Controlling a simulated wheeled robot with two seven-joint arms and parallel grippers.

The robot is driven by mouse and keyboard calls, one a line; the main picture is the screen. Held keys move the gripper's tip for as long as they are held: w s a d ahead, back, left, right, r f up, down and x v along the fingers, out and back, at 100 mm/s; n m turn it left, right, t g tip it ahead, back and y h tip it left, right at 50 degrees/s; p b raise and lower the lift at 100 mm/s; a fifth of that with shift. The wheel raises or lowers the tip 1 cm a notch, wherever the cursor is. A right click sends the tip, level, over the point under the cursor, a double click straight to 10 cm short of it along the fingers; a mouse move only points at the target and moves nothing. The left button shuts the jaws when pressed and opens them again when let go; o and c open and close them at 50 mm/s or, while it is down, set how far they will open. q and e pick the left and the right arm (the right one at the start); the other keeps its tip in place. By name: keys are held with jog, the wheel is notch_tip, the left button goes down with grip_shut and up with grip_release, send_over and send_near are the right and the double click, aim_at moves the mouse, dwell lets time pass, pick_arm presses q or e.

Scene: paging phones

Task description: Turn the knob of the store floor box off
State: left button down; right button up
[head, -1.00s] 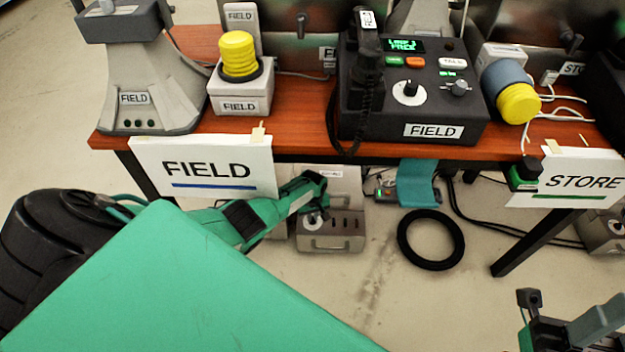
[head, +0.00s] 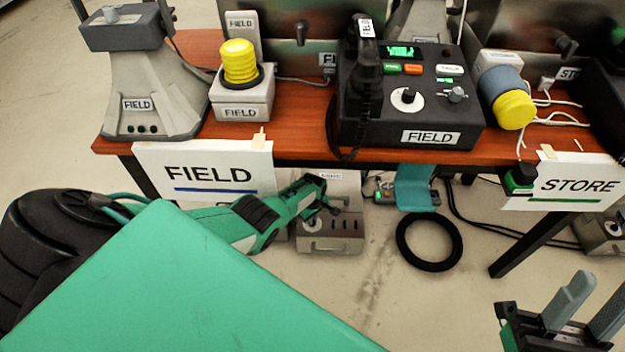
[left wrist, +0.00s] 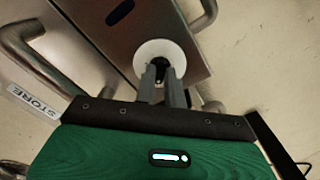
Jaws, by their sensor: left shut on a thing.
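The store floor box (head: 330,243) is a grey metal box on the floor under the table, with a handle and dark slots. The left wrist view shows its metal face (left wrist: 120,35), a STORE label (left wrist: 32,102) and a white round dial (left wrist: 163,62). The black knob (left wrist: 160,73) sits on the dial, between the fingertips of my left gripper (left wrist: 162,80), which is shut on it. In the head view my left gripper (head: 322,203) reaches over the box's dial and partly hides it. My right gripper (head: 580,305) is open and empty at the lower right.
The table (head: 300,125) above carries a FIELD phone (head: 410,100) and yellow-topped units. FIELD (head: 215,165) and STORE (head: 570,182) signs hang at its front. A black ring (head: 430,242) lies on the floor right of the box. Another grey box (head: 600,232) stands far right.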

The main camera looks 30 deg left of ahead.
pick_arm(q)
jog(key=shift+a, duration=0.1)
jog(key=c, duration=1.5)
grip_release()
